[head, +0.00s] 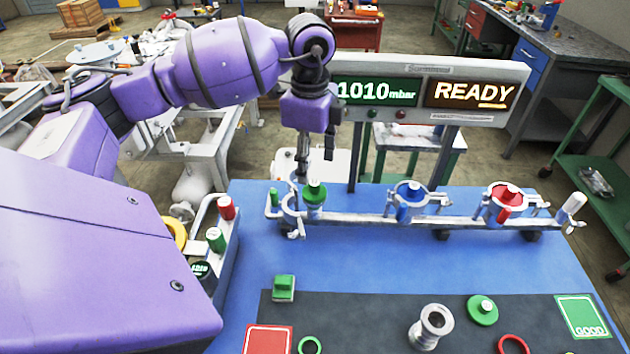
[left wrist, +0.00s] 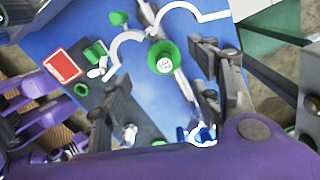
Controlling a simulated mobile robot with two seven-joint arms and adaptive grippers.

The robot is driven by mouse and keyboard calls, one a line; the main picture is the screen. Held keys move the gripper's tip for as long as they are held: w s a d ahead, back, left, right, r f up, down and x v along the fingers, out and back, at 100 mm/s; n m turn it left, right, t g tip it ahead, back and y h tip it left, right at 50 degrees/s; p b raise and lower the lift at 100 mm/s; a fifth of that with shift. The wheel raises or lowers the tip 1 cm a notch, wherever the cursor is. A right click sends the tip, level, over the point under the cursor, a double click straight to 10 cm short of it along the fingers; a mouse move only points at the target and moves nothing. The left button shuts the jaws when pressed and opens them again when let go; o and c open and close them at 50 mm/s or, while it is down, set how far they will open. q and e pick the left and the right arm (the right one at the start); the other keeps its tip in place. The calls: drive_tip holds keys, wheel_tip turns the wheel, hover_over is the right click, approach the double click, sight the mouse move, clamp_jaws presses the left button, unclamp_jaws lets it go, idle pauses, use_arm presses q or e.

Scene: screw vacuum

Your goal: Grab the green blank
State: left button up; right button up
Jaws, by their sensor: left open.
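A green blank (head: 314,191) with a pale knob sits on the leftmost port of the manifold. An open silver clamp (head: 292,207) is spread beside it. My left gripper (head: 316,158) hangs above this blank, pointing down, open and empty. In the left wrist view the blank (left wrist: 165,57) shows below and between the two fingers (left wrist: 170,88), with no visible contact. A second green disc with a pale knob (head: 482,311) lies on the dark mat. My right gripper is not in view.
Blue (head: 411,192) and red (head: 506,199) ports stand farther right on the manifold. The display panel (head: 430,92) reads 1010 mbar and READY, close behind my gripper. A green block (head: 284,287), a metal fitting (head: 432,327) and rings lie in front. Blue table between is clear.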

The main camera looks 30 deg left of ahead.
sight(314, 184)
use_arm(q)
drive_tip(key=shift+s+d+f, duration=0.2)
drive_tip(key=shift+d+f, duration=0.05)
drive_tip(key=shift+f, duration=0.25)
drive_tip(key=shift+s+d+f, duration=0.2)
drive_tip(key=shift+f, duration=0.3)
drive_tip(key=f, duration=0.2)
drive_tip(key=w+f, duration=0.1)
drive_tip(key=f, duration=0.2)
drive_tip(key=shift+w+a+f+p, duration=0.1)
drive_tip(key=shift+a+f+p, duration=0.05)
drive_tip(key=shift+f+p, duration=0.15)
drive_tip(key=shift+r, duration=0.1)
drive_tip(key=c, duration=1.2)
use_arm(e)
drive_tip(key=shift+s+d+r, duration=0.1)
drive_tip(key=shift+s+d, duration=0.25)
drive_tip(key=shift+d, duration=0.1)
